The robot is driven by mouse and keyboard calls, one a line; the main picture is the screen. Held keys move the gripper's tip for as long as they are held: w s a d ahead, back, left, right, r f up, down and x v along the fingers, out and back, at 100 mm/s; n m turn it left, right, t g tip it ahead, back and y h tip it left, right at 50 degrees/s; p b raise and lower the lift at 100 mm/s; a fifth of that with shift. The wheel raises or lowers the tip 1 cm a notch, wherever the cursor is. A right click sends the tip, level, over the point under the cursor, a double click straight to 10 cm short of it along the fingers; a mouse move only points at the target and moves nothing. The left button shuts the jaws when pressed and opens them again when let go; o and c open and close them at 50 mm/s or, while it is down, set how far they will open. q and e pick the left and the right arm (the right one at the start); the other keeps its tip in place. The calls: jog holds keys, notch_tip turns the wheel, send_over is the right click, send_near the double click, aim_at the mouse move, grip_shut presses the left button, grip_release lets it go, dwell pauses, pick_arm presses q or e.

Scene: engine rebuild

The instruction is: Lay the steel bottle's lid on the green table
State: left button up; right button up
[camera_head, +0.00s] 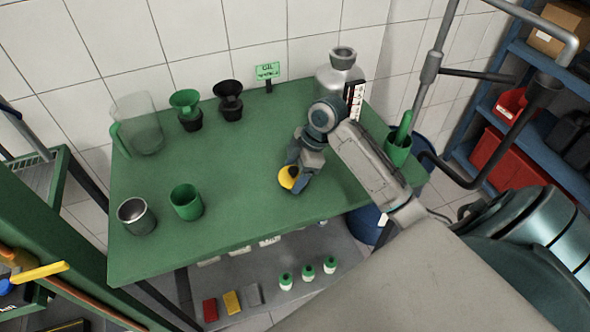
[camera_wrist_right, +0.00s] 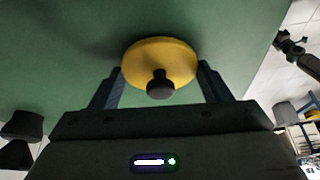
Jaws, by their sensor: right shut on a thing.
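The lid, a yellow disc with a dark knob, is in my right gripper (camera_head: 293,181) over the front right part of the green table (camera_head: 240,225). In the right wrist view the yellow lid (camera_wrist_right: 160,58) lies between the two fingers, its knob facing the camera and green tabletop behind it. I cannot tell whether the lid touches the table. The steel bottle (camera_head: 338,82) stands upright at the table's back right with its mouth uncovered; my right arm hides part of it. My left gripper is not in view.
A clear jug (camera_head: 138,122), green funnel (camera_head: 186,103) and black funnel (camera_head: 229,97) stand along the back, near a small green sign (camera_head: 267,71). A steel cup (camera_head: 136,217) and green cup (camera_head: 186,203) stand at front left. A green container (camera_head: 398,150) is at right. The table's middle is clear.

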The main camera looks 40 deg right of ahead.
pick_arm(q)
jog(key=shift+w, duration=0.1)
pick_arm(e)
jog(key=o, duration=1)
jog(key=shift+f, duration=0.1)
jog(key=shift+c, duration=0.2)
pick_arm(q)
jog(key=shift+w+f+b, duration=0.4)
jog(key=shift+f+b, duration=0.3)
jog(key=shift+b, duration=0.1)
pick_arm(e)
jog(key=v, duration=1.2)
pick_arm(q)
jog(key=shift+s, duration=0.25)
